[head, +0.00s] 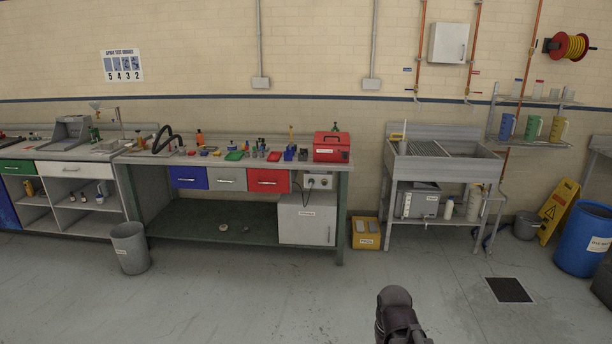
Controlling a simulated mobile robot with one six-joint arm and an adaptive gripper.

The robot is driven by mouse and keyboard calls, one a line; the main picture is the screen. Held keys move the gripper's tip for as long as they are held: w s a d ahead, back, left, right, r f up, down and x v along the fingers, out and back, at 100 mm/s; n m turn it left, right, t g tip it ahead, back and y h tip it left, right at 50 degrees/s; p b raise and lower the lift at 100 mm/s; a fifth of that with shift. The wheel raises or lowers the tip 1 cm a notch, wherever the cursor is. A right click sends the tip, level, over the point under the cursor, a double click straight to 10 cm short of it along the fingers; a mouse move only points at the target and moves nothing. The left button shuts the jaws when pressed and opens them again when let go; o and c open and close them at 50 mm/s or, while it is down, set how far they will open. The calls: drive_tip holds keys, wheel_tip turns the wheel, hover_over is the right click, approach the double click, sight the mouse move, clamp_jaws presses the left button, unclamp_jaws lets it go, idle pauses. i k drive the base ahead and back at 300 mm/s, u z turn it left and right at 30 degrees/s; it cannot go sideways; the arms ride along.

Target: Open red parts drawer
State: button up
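The red parts drawer (269,181) is in the head view, under the top of the green-framed workbench, left of centre. It is the rightmost of three drawers, beside a grey drawer (228,179) and a blue drawer (188,178). Its front looks flush with the others, so it appears closed. A dark part of my arm shows at the bottom edge, right of centre, well in front of the bench and apart from the drawer. My gripper's fingers cannot be made out in this view.
A grey bin (130,248) stands at the bench's left front. A grey cabinet (307,219) sits below right of the red drawer. A yellow box (366,233) and a steel sink (441,165) are further right. The floor before the drawers is clear.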

sight(269, 181)
drive_tip(key=z, duration=0.05)
drive_tip(key=i, duration=3.65)
drive_tip(key=u, duration=0.1)
